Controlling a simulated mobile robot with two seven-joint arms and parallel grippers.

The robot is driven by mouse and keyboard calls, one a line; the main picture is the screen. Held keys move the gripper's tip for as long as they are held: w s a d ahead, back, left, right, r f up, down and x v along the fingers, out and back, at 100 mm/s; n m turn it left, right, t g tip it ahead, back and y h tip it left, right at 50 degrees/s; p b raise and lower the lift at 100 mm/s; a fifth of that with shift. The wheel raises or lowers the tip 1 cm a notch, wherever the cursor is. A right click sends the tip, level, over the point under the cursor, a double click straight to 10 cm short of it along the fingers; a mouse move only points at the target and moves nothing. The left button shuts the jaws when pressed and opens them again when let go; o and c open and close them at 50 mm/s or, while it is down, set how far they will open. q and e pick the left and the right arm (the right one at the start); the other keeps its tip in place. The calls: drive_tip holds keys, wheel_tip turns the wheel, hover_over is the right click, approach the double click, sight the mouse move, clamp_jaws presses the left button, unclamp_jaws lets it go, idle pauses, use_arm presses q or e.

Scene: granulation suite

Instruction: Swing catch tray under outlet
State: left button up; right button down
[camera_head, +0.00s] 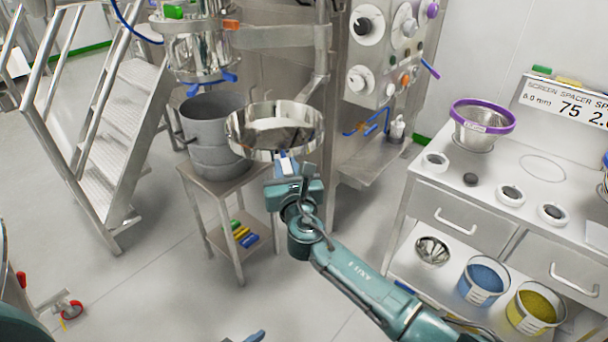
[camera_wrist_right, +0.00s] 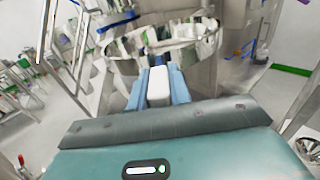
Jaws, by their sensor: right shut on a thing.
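The catch tray (camera_head: 275,142) is a shallow, shiny round metal pan in the middle of the head view. It appears to the right of the outlet (camera_head: 197,77), the lower end of a steel vessel with blue clamps. My right gripper (camera_head: 286,166) is at the tray's near side, shut on a white tab-like handle. In the right wrist view the blue fingers close on the white handle (camera_wrist_right: 159,88), with the tray (camera_wrist_right: 165,42) just beyond. My left gripper does not show clearly; only a blue tip appears at the bottom edge.
A grey pot (camera_head: 216,125) stands on a small steel table (camera_head: 228,178) below the outlet, close left of the tray. Metal stairs (camera_head: 115,130) are at left. A control panel (camera_head: 385,45) is behind. A bench (camera_head: 500,200) with a purple-rimmed sieve (camera_head: 482,125) stands at right.

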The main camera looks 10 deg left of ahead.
drive_tip(key=shift+a, duration=0.35)
drive_tip(key=c, duration=1.3)
unclamp_jaws()
drive_tip(key=p+v, duration=0.1)
drive_tip(key=v, duration=1.2)
drive_tip(key=shift+s, duration=0.15)
